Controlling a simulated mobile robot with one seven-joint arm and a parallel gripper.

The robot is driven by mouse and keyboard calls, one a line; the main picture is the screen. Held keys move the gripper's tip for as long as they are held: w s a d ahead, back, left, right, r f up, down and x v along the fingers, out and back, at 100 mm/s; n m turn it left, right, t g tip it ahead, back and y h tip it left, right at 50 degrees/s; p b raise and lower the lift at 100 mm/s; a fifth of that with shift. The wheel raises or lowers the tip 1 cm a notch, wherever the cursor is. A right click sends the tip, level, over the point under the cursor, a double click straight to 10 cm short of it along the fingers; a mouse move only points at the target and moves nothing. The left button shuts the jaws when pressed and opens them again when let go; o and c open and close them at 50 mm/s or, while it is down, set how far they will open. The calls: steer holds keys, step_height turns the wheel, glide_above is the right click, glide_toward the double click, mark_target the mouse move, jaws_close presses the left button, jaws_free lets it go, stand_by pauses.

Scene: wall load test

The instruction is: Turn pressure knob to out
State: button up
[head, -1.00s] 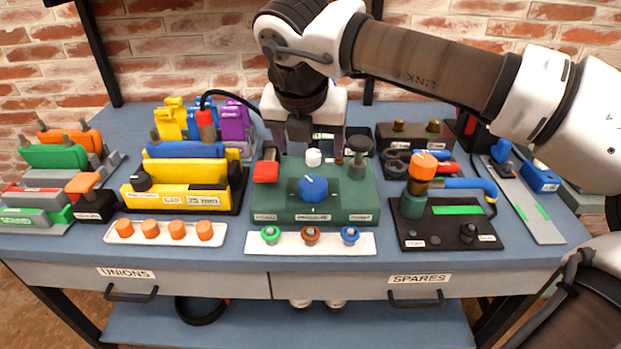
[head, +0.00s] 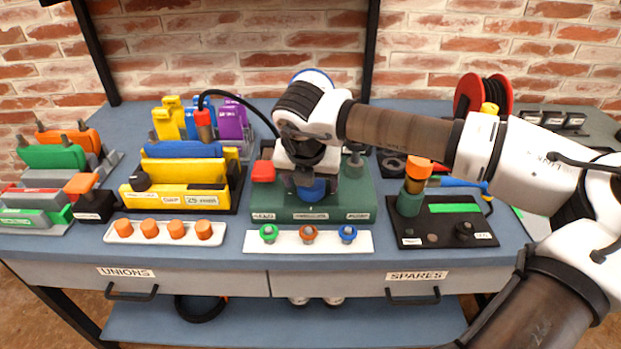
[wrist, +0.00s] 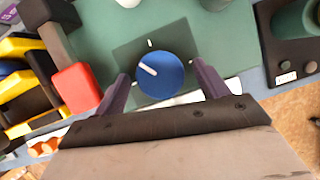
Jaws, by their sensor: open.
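The blue pressure knob (head: 313,190) sits on the green panel box (head: 364,200) in the middle of the bench, partly hidden by my arm. In the wrist view the knob (wrist: 166,75) is round, with a white pointer line toward the upper left and white marks on the darker plate around it. My gripper (wrist: 163,82) is open, its purple fingers on the left and right of the knob. A gap shows between each finger and the knob. In the head view my gripper (head: 306,186) is over the knob, its fingers mostly hidden.
A red block (head: 263,171) stands on the panel's left, also close to my left finger in the wrist view (wrist: 76,88). A white strip (head: 362,243) with green, orange and blue knobs lies in front. A black board (head: 480,234) with an orange-topped green fitting stands right.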

steer(key=c, duration=1)
steer(key=shift+o, duration=0.2)
steer(key=shift+f+n+b, duration=0.1)
steer(key=shift+n+b, duration=0.2)
steer(key=shift+b, duration=0.15)
